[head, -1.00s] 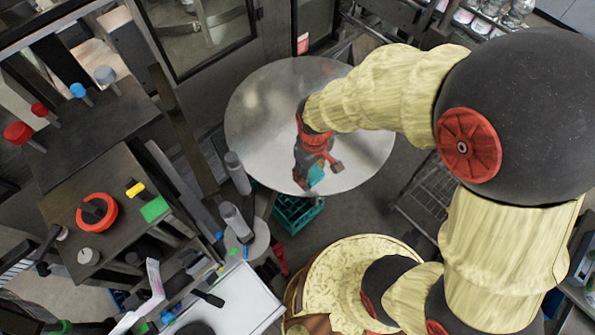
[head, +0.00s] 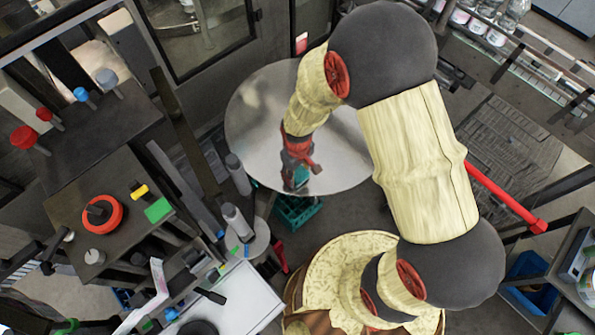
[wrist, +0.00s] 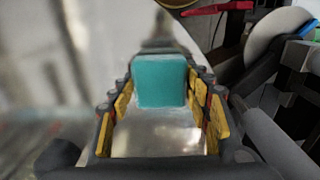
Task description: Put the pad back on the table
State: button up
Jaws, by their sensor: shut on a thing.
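The pad is a small teal block (wrist: 160,80) between my gripper's yellow-lined fingers in the wrist view. My gripper (wrist: 160,95) is shut on it. In the head view my gripper (head: 295,181) points down over the near edge of the round metal table (head: 262,110), with a bit of the teal pad (head: 301,176) showing beside the fingers. The table top is shiny and otherwise looks bare. My arm hides its right part. I cannot tell whether the pad touches the table.
A teal crate (head: 297,212) stands on the floor below the table's near edge. Grey cylinders (head: 236,222) stand left of the table. A dark workbench with a red ring (head: 100,213) and a green block (head: 158,210) is at the left. A glazed cabinet is behind.

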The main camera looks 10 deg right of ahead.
jog(key=shift+s, duration=0.1)
jog(key=shift+f, duration=0.2)
jog(key=o, duration=1.1)
jog(key=shift+r, duration=0.1)
notch_tip(320, 180, up, 12)
jog(key=r+b, duration=0.1)
jog(key=b, duration=0.1)
notch_tip(320, 180, up, 13)
jog(key=m+t, duration=0.2)
jog(key=m, duration=0.1)
send_over(298, 173)
jog(key=s+d, duration=0.2)
jog(key=d, duration=0.4)
jog(key=s+d+r+m+t, duration=0.3)
jog(key=s+d+r, duration=0.3)
jog(key=s+r, duration=0.4)
jog(key=shift+s+r+m+t, duration=0.15)
jog(key=shift+r+m+t, duration=0.15)
jog(key=shift+m, duration=0.1)
